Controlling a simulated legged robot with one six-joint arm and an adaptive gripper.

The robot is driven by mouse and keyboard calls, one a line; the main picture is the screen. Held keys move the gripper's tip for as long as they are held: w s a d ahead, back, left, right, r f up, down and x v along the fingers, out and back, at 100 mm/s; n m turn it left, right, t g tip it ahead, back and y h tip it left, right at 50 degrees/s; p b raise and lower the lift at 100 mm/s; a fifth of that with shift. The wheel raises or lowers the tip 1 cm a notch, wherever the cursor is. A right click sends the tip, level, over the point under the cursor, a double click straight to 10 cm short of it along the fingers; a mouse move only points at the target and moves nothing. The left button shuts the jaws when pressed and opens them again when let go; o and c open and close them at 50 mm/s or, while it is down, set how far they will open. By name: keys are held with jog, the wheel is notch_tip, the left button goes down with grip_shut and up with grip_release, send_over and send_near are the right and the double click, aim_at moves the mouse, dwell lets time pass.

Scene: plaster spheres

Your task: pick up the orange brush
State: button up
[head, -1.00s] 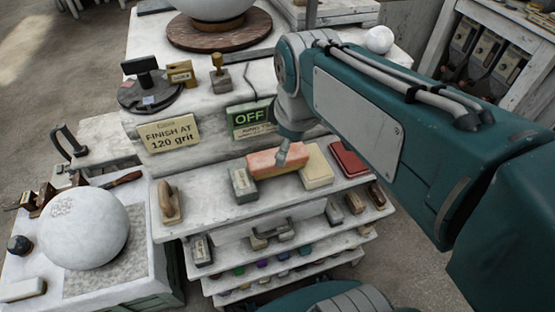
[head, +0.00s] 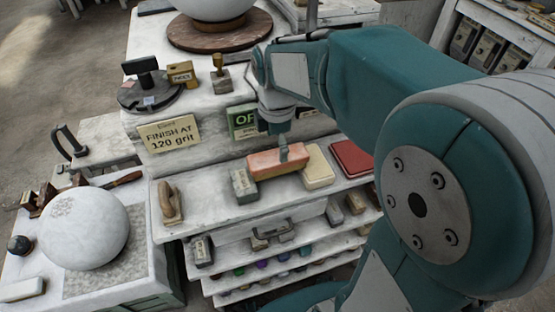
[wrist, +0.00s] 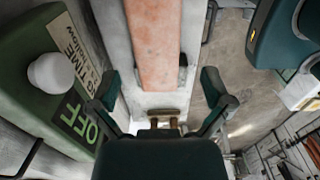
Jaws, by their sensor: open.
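The orange brush (head: 264,163) is a long salmon-orange block lying on the white upper shelf, between a grey block and a cream block. In the wrist view the brush (wrist: 153,40) runs down from the top edge along the middle. My gripper (head: 284,152) is above the brush in the head view and overlaps its right half, hiding a little of it. In the wrist view my gripper (wrist: 160,87) is open, with one dark finger on each side of the brush's line. Nothing is held. I cannot tell the height gap between fingertips and brush.
The grey block (head: 243,186) is close on the left and the cream block (head: 318,168) close on the right. A red box (head: 352,158) lies farther right. The green OFF sign (wrist: 70,100) stands behind the shelf. A wooden-handled tool (head: 170,202) sits at the shelf's left end.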

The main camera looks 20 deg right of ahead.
aim_at(278, 162)
jog(key=f, duration=0.5)
jog(key=shift+w+d, duration=0.2)
jog(key=shift+w, duration=0.05)
jog(key=c, duration=1.2)
jog(key=shift+r, duration=0.1)
